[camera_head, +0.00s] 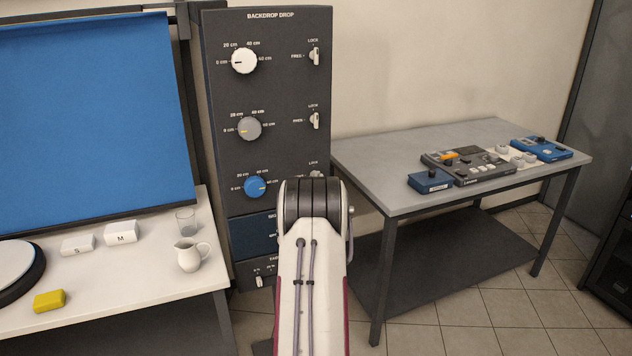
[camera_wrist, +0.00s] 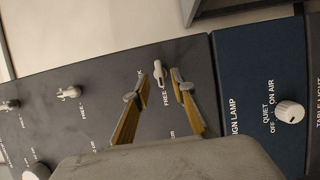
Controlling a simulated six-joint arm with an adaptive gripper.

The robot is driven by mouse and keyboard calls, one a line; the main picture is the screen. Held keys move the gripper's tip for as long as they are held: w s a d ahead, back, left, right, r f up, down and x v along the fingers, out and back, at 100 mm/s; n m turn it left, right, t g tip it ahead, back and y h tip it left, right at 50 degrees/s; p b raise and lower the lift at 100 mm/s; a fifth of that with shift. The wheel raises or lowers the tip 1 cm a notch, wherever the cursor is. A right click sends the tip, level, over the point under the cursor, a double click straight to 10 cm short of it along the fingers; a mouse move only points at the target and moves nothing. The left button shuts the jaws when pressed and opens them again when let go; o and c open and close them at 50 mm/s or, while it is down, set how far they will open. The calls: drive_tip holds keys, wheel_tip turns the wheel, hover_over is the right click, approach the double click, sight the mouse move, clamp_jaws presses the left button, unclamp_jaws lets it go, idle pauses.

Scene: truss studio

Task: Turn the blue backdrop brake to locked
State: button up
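The backdrop panel (camera_head: 290,90) has three rows, each with a knob and a small pale lever marked LOCK above and FREE to its left. The blue knob (camera_head: 255,187) is in the third row. In the wrist view the brake lever (camera_wrist: 158,70) stands between the tips of my gripper (camera_wrist: 160,84). The yellow-padded fingers are apart, one on either side; contact is not clear. The lever's exact setting cannot be told. My gripper is hidden in the head view.
Two other brake levers, the upper (camera_head: 315,57) and middle (camera_head: 315,120), sit above. Below is a dark-blue sign lamp section with a white knob (camera_wrist: 290,111). A white table (camera_head: 150,270) with a jug (camera_head: 188,256) stands left, a grey table (camera_head: 400,165) right.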

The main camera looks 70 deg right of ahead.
drive_tip(key=shift+x, duration=0.95)
clamp_jaws()
